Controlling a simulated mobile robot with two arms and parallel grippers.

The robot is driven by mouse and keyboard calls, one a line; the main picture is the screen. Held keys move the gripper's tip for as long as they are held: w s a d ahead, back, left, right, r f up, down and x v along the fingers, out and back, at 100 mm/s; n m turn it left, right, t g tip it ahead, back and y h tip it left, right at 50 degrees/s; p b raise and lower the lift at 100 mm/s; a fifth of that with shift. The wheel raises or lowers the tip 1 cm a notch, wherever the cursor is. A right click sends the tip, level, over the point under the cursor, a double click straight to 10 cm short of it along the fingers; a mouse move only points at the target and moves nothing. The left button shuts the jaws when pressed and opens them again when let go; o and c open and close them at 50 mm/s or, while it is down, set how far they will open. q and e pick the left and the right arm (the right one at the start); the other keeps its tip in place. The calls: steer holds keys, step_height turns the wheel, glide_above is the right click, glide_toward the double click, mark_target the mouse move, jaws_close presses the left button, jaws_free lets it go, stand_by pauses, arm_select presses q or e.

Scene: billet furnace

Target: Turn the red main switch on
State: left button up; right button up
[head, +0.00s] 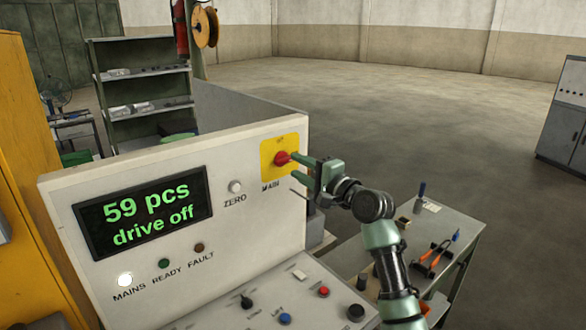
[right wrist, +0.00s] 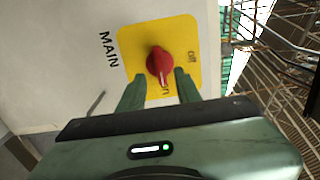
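The red main switch (head: 282,158) is a knob on a yellow plate (head: 267,147), at the upper right of the pale control panel. In the right wrist view, the switch (right wrist: 159,62) has a white pointer mark turned toward the "on" label at the bottom; "off" is at the right. My right gripper (head: 298,168) is at the plate, its fingers parted. In the right wrist view, the gripper's fingertips (right wrist: 160,77) lie on either side of the knob's lower end, with small gaps visible. My left gripper is not in view.
The panel's display (head: 145,212) reads "59 pcs, drive off", and the MAINS lamp (head: 125,279) glows white. The ZERO button (head: 235,186) is left of the switch. A side table (head: 445,225) with tools stands at the right. Open floor lies behind.

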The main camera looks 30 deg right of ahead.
steer(key=s, duration=0.2)
steer(key=s+b, duration=0.1)
steer(key=s, duration=0.1)
steer(key=shift+s+d, duration=0.2)
steer(key=shift+s, duration=0.05)
stand_by(0.3)
